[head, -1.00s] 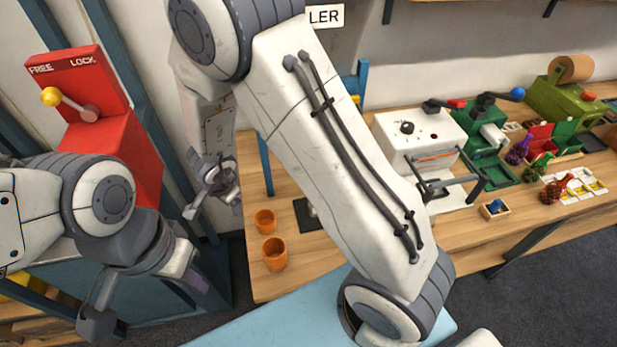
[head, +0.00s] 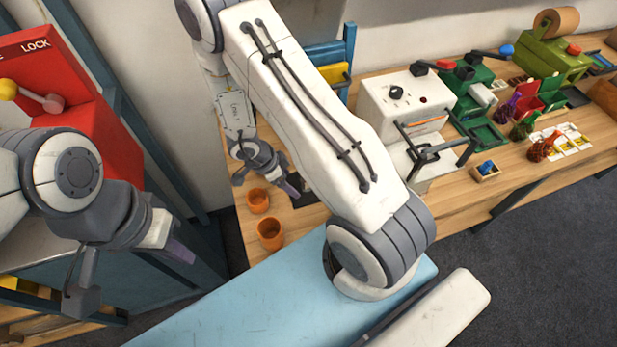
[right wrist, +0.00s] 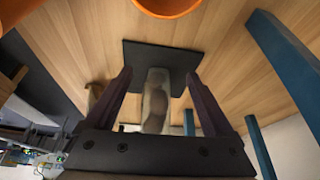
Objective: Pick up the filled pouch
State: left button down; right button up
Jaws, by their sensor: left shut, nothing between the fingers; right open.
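The filled pouch (right wrist: 155,104) is pale and translucent, with dark contents, in the middle of the right wrist view. It is at the black pad (right wrist: 134,52). My right gripper (right wrist: 158,75) is open, one finger on each side of the pouch, with visible gaps. In the head view my right gripper (head: 290,184) is over the bench's left end, beside the pad (head: 312,196); my own arm hides the pouch there. My left gripper (head: 178,250) is shut and empty at the left, away from the bench.
Two orange cups (head: 258,201) (head: 270,234) stand near the bench's left end. A white machine (head: 405,105) stands right of my arm, with green machines beyond. Blue posts (right wrist: 285,50) rise close to the right gripper. A tan thing (right wrist: 95,93), unclear, lies left of the fingers.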

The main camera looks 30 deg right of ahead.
jog(key=d, duration=0.2)
jog(key=s+d, duration=0.1)
jog(key=d, duration=0.2)
jog(key=shift+d+f+b, duration=0.1)
jog(key=shift+f+b, duration=0.05)
jog(key=shift+b, duration=0.25)
jog(key=shift+d+f, duration=0.1)
jog(key=shift+f, duration=0.3)
grip_shut()
